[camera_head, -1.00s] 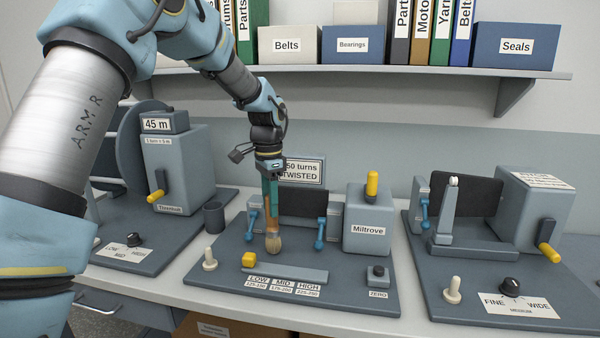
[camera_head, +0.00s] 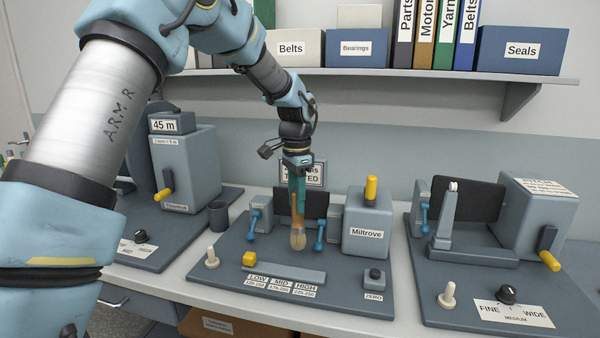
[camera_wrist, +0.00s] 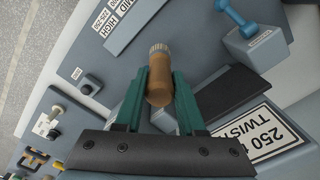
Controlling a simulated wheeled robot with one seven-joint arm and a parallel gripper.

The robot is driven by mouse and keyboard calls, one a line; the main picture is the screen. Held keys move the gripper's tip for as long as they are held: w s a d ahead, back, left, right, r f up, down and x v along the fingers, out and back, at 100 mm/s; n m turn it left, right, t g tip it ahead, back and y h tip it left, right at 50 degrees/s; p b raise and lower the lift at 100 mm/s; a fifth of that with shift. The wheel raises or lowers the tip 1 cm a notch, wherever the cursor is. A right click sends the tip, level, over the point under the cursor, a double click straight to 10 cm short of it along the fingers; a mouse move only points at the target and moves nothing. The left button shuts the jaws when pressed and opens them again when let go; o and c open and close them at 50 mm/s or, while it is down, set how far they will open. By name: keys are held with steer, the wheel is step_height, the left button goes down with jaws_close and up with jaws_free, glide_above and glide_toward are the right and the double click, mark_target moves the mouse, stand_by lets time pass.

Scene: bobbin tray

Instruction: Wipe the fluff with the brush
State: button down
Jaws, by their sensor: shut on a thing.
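My gripper (camera_head: 297,195) points down over the middle machine and is shut on the brush. The brush (camera_head: 298,238) has a brown wooden handle and pale tan bristles. It hangs roughly upright, bristles down, in front of the dark panel and just left of the right blue lever. I cannot tell whether the bristles touch the base plate. In the wrist view, the brush handle (camera_wrist: 160,85) sits between my teal fingers (camera_wrist: 160,95). I cannot make out any fluff in either view.
The middle base plate (camera_head: 225,280) carries a yellow block (camera_head: 250,258), a cream peg (camera_head: 212,257), blue levers (camera_head: 320,235), the Miltrove box (camera_head: 367,230) and a zero button (camera_head: 374,279). Other machines stand on both sides. A shelf (camera_head: 420,74) with boxes and binders runs above.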

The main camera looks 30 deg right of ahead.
steer(key=shift+s+d+r+p, duration=0.1)
steer(key=shift+r+p, duration=0.45)
steer(key=shift+r, duration=0.4)
steer(key=shift+r+p, duration=1.4)
steer(key=shift+r, duration=0.55)
